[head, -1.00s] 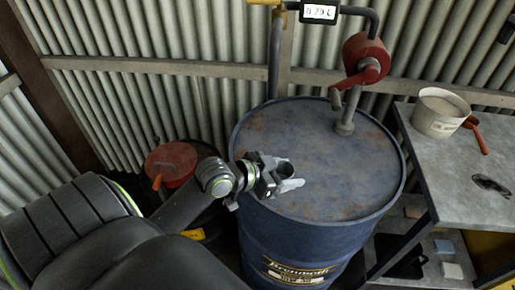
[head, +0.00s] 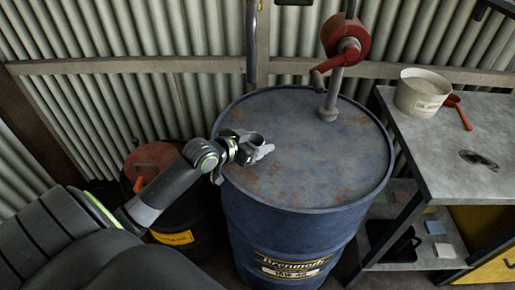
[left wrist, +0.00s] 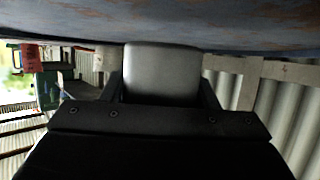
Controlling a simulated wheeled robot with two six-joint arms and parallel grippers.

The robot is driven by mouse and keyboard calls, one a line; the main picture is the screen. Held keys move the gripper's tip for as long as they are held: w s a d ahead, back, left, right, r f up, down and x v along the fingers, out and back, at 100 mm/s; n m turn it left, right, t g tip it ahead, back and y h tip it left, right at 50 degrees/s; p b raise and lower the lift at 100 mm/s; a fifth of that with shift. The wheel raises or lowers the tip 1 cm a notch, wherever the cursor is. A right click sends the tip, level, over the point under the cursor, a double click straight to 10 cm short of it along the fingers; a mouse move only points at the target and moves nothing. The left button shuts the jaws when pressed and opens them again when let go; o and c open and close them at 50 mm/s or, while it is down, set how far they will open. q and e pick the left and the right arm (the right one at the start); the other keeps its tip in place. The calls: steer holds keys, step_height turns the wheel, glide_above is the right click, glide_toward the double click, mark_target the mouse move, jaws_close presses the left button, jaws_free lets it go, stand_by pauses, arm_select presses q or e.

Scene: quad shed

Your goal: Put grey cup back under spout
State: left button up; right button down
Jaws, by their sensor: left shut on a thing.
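My left gripper (head: 262,150) is shut on the grey cup (left wrist: 160,72), which fills the space between the fingers in the left wrist view. In the head view the cup is small and partly hidden by the fingers. Gripper and cup appear over the left part of the blue drum's top (head: 315,165); their height above it is hard to tell. The red hand pump (head: 345,38) stands at the back of the drum, with its spout (head: 318,82) pointing down at the left, apart from the cup. My right gripper is not in view.
A grey bench (head: 455,150) at the right holds a white tub (head: 421,94) and a red-handled tool (head: 459,113). A dark drum with a red lid (head: 150,162) stands at the left. The drum top's middle is clear. A corrugated wall closes the back.

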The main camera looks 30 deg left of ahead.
arm_select(q)
step_height(320, 180, down, 2)
steer(key=shift+f, duration=0.1)
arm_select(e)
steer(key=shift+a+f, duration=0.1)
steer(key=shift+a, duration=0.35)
arm_select(q)
steer(key=shift+f, duration=0.15)
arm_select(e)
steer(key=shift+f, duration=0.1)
arm_select(q)
steer(key=o, duration=1)
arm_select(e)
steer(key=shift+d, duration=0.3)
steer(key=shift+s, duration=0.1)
arm_select(q)
steer(key=shift+s+r, duration=0.1)
steer(key=shift+r, duration=0.1)
steer(key=p+v, duration=0.1)
steer(key=v, duration=1.1)
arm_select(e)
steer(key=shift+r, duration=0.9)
